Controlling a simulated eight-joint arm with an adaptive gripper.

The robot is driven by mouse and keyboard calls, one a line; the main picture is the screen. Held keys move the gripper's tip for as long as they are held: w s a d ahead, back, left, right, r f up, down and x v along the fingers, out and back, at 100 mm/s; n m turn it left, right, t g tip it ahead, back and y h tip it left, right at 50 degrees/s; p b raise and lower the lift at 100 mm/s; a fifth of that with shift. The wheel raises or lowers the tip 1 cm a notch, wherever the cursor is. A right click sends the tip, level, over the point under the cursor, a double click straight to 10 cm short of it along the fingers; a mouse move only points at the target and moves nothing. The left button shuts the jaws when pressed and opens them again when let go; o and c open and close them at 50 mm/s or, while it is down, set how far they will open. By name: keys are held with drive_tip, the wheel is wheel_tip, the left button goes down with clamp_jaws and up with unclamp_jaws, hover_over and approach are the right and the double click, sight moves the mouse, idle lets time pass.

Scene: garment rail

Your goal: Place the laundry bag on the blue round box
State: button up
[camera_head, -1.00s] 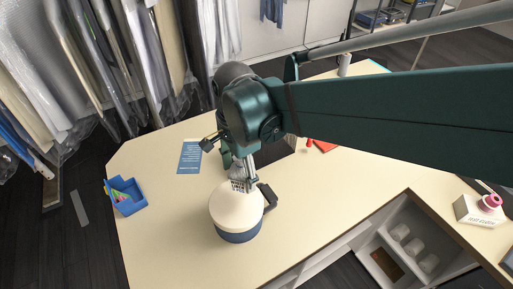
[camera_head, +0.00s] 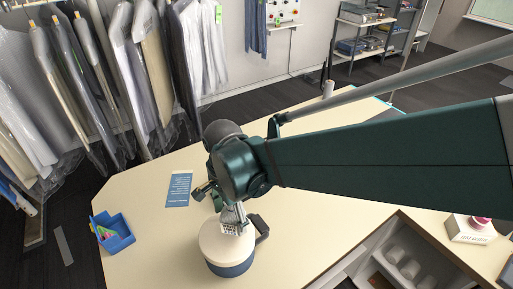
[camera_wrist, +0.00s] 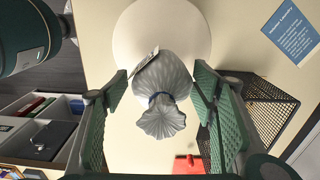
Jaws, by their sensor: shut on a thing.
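The blue round box (camera_head: 231,268) stands on the table, with a blue side and a cream lid (camera_head: 212,240). Its pale round lid also fills the top middle of the wrist view (camera_wrist: 160,20). The laundry bag is a small grey sack (camera_wrist: 165,80), tied with a blue band and carrying a white tag. My gripper (camera_wrist: 161,82) is shut on the bag, one green finger pad on each side. In the head view the bag (camera_head: 233,224) is over the back part of the lid, partly hidden by my gripper (camera_head: 237,222). I cannot tell whether its base touches the lid.
A blue bin (camera_head: 115,238) with small coloured items stands at the table's left edge. A blue printed card (camera_head: 178,189) lies behind the box. In the wrist view a black mesh tray (camera_wrist: 262,110) and a red item (camera_wrist: 188,163) lie nearby. Bagged garments (camera_head: 90,70) hang behind.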

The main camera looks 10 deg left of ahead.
sight(233, 221)
drive_tip(key=shift+f, duration=1.45)
drive_tip(key=shift+f, duration=0.15)
drive_tip(key=o, duration=1)
drive_tip(key=shift+r, duration=6.15)
drive_tip(key=shift+d, duration=0.15)
